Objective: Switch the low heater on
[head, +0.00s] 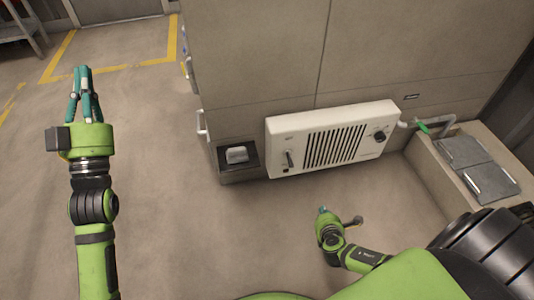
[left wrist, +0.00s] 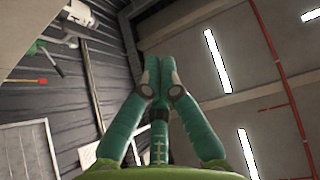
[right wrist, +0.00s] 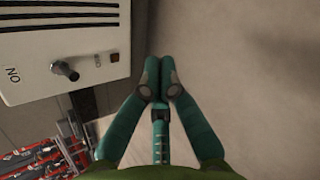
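The low heater (head: 312,131) is a white box with dark vertical slats, mounted low on the wall in the head view. A lever switch (head: 290,159) is on its left end and a dark round knob (head: 380,136) on its right end. In the right wrist view, part of the heater (right wrist: 40,45) shows at the upper left, with a switch lever (right wrist: 65,70) beside an "ON" label. My right gripper (head: 322,209) is below and in front of the heater, apart from it, fingers shut and empty. My left gripper (head: 83,70) is raised at far left, shut and empty.
A dark wall box (head: 238,174) with a light grey top piece sits left of the heater. A pipe with a green handle (head: 422,127) and a ledge with grey plates (head: 478,165) are to the right. The floor (head: 260,225) in front is clear.

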